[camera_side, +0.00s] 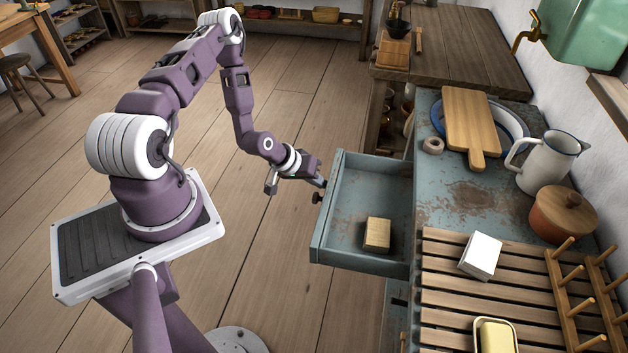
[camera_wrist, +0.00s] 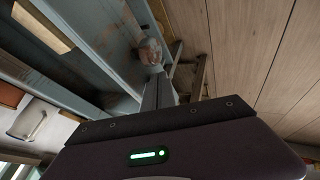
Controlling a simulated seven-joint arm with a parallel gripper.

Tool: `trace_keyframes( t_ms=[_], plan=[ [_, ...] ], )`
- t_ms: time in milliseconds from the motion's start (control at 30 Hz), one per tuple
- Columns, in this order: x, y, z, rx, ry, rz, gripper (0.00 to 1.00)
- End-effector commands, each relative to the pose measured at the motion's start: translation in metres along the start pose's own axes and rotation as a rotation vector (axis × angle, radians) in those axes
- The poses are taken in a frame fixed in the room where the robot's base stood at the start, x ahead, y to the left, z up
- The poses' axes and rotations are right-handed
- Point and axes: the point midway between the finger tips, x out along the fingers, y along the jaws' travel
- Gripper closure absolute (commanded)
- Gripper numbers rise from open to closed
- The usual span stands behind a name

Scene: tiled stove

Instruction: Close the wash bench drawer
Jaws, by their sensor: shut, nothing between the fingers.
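The wash bench drawer (camera_side: 362,208) is pulled out to the left from the blue-grey wash bench (camera_side: 398,318) in the side view. A small wooden block (camera_side: 377,234) lies inside it. In the wrist view, the fingers (camera_wrist: 160,92) point towards the drawer's blue-grey front, near a pale round knob (camera_wrist: 150,52). I cannot tell if they touch it.
A cutting board (camera_side: 468,120), a white jug (camera_side: 546,162), a lidded pot (camera_side: 562,212) and a slatted rack (camera_side: 450,290) with a white block (camera_side: 480,255) stand on the bench top. The wooden floor (camera_side: 275,260) left of the drawer is clear.

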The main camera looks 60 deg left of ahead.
Motion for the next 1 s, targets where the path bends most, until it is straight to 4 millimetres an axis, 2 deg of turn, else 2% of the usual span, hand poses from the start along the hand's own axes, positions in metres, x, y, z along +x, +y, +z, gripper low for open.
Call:
trace_keyframes(
  t_ms=[233,367,1000],
  plan=[
    [0.001,0.002,0.0,0.001,0.0,0.0,1.0],
    [0.007,0.013,0.0,0.003,-0.001,0.002,1.0],
    [0.071,0.136,0.0,0.005,0.002,0.005,1.0]
  ],
)
